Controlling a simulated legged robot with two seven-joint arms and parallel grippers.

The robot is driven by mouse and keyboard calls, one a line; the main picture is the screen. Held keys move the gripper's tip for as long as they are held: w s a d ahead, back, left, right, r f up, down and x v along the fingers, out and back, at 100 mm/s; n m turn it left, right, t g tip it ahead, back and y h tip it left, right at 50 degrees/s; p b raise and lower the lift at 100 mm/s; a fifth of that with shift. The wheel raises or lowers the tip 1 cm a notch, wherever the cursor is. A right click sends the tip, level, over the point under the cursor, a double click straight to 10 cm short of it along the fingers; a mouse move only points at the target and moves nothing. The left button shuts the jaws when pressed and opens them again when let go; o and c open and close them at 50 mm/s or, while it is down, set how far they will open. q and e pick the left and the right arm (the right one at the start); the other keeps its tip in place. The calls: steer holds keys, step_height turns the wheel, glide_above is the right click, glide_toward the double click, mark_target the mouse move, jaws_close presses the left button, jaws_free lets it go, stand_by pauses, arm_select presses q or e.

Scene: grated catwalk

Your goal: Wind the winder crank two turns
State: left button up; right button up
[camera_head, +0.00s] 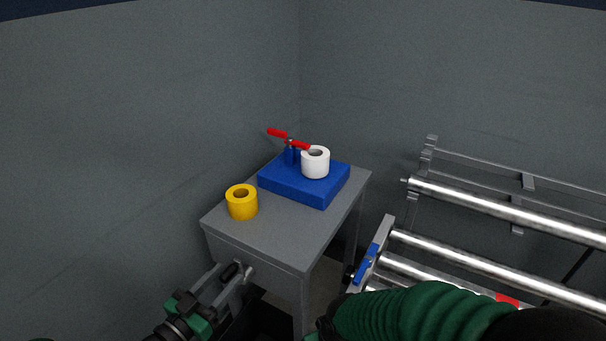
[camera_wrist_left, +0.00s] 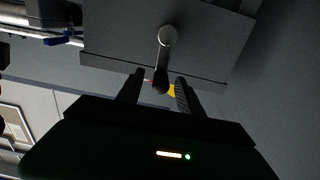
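A blue winder base (camera_head: 304,179) sits on a grey cabinet (camera_head: 285,235). On the cabinet's front face is a grey crank (camera_head: 248,271) with a dark grip. In the left wrist view the crank's arm (camera_wrist_left: 164,56) runs from a round hub down between my fingers. My left gripper (camera_head: 230,285) is at this front face. Its fingers (camera_wrist_left: 158,92) stand apart on both sides of the dark grip, with gaps visible. My right gripper is not in view.
A yellow roll (camera_head: 242,203) stands on the cabinet's near left corner. A rack of metal rollers (camera_head: 470,258) with a blue lever (camera_head: 367,261) stands right of the cabinet. Grey walls close off the left and back. Bare cabinet top lies right of the yellow roll.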

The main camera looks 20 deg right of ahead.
arm_select(q)
steer(key=shift+a, duration=0.1)
steer(key=p+v, duration=0.1)
steer(key=v, duration=0.7)
steer(key=shift+f+p, duration=0.1)
steer(key=shift+p, duration=0.2)
